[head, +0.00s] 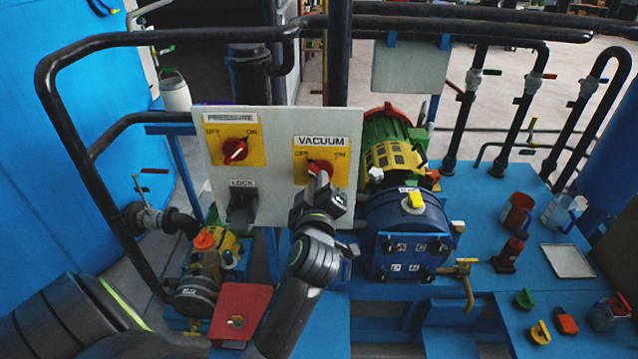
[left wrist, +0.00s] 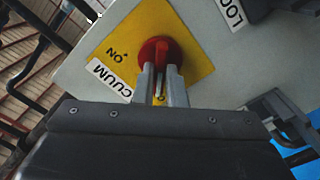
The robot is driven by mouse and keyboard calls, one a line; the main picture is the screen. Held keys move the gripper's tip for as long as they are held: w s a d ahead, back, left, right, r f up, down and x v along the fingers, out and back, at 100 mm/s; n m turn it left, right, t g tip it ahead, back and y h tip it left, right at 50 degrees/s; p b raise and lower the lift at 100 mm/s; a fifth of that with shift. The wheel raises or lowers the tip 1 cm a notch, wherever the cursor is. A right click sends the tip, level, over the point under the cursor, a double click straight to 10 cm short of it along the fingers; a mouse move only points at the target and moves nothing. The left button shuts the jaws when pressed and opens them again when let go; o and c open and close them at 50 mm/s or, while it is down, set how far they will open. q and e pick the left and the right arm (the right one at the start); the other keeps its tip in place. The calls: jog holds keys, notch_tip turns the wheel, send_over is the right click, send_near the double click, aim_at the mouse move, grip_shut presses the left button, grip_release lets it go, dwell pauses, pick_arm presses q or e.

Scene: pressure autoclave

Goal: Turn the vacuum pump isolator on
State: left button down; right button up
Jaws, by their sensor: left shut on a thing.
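The vacuum pump isolator is a red rotary knob (head: 319,168) on a yellow plate under the VACUUM label (head: 321,141), with OFF on its left and ON on its right. My left gripper (head: 319,179) is at the knob from below. In the left wrist view its two fingers (left wrist: 160,86) are shut on the narrow handle of the red knob (left wrist: 155,50). The ON mark (left wrist: 117,55) shows there to the left, and the other mark is mostly hidden by the fingers. I cannot tell exactly where the handle points. My right gripper is not in view.
A similar PRESSURE knob (head: 235,151) and a LOCK fitting (head: 242,207) share the pale panel (head: 282,198). Black pipes (head: 110,47) run around the panel. A blue pump (head: 403,226) stands right of my arm. Cups and a tray (head: 568,261) lie on the blue deck.

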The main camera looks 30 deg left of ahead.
pick_arm(q)
jog(key=shift+w+d+m+p, duration=0.1)
jog(key=shift+m+p, duration=1.35)
jog(key=shift+m, duration=3)
jog(key=shift+w+d+m+p, duration=0.1)
jog(key=shift+m+p, duration=1.3)
jog(key=shift+m, duration=3.05)
jog(key=c, duration=1.5)
grip_release()
jog(key=shift+s+f, duration=0.1)
jog(key=shift+s, duration=0.05)
